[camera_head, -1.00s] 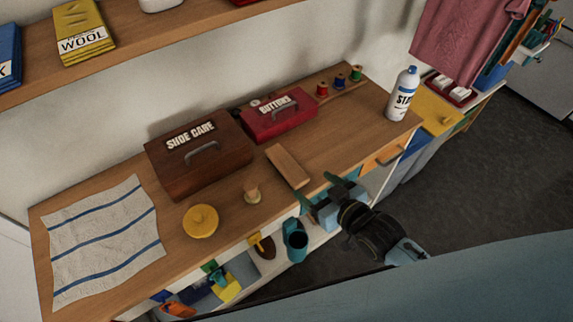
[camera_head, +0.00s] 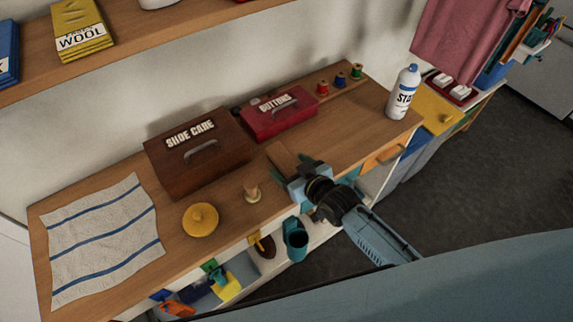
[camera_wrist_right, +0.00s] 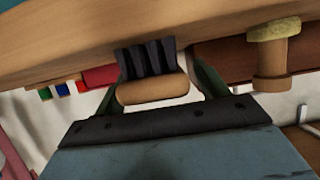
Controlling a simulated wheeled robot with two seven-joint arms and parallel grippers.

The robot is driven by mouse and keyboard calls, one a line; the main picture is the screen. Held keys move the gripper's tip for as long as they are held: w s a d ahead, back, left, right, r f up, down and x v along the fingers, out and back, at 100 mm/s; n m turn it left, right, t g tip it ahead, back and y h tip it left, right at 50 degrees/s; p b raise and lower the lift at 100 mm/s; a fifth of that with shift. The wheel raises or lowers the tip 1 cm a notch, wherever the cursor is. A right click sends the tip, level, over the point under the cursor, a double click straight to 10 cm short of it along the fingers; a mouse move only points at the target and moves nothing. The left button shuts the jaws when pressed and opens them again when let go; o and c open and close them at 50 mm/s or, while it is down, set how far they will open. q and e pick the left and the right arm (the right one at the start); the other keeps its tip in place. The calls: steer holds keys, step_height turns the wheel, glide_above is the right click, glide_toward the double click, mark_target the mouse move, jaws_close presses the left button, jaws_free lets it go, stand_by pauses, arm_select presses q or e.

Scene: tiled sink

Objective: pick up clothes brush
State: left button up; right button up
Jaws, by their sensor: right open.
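The clothes brush (camera_head: 282,156) is a light wooden block on the wooden counter, in front of the red buttons box. In the right wrist view the brush (camera_wrist_right: 152,92) shows its rounded wooden end and dark bristles. My right gripper (camera_head: 297,166) is over the near end of the brush and hides that part in the head view. Its green fingers are open, one on each side of the brush in the wrist view; I cannot tell whether they touch it. My left gripper is not in view.
A brown shoe care box (camera_head: 198,155) and a red buttons box (camera_head: 279,117) stand behind. A teal cup (camera_head: 296,240) hangs below the front edge.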

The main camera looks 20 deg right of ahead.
steer(key=shift+c, duration=0.3)
steer(key=c, duration=1.1)
steer(key=shift+o, duration=0.2)
steer(key=shift+r, duration=0.1)
